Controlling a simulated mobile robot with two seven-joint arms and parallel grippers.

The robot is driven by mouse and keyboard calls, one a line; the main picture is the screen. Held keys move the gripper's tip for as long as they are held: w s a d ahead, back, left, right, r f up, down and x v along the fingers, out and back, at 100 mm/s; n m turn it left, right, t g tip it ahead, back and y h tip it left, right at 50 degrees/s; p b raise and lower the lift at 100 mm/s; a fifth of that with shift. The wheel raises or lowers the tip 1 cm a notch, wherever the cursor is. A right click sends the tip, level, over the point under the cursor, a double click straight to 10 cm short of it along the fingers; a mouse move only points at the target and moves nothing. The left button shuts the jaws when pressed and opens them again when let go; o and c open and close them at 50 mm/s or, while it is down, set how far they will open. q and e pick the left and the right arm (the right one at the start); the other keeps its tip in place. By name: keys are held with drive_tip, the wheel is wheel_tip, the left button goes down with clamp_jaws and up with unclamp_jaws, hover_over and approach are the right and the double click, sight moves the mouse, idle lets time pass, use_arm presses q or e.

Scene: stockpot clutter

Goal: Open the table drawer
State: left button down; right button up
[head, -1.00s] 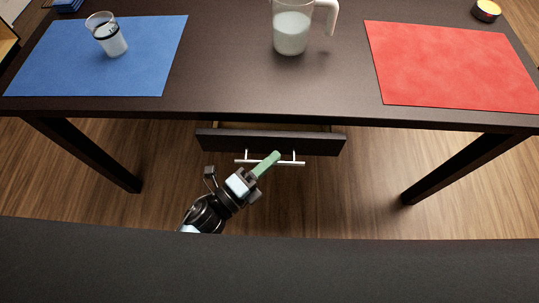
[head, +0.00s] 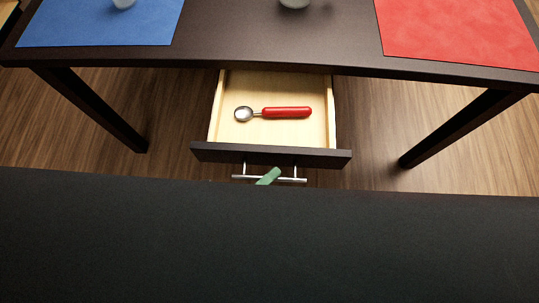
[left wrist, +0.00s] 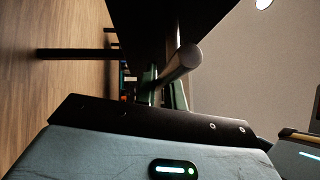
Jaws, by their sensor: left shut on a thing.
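The table drawer (head: 220,152) stands well out from under the dark table, its pale wooden inside in view. A spoon with a red handle (head: 287,112) lies in it. The silver bar handle (head: 240,178) runs across the drawer front and also shows close up in the left wrist view (left wrist: 182,64). My left gripper (head: 268,177) is shut on this handle. Only a green finger shows in the head view; the rest of the arm is hidden behind a dark shape in the foreground. My right gripper is not in view.
The dark tabletop (head: 240,40) carries a blue mat (head: 100,25) at the left and a red mat (head: 455,30) at the right. The bottoms of a glass (head: 123,3) and a pitcher (head: 294,3) show at the top edge. Table legs stand on both sides.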

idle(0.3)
use_arm(q)
drive_tip(key=c, duration=1.5)
unclamp_jaws()
drive_tip(key=shift+s, duration=0.1)
drive_tip(key=v, duration=0.7)
drive_tip(key=shift+s+a+b, duration=0.25)
drive_tip(key=shift+a+b, duration=0.1)
drive_tip(key=shift+f, duration=0.1)
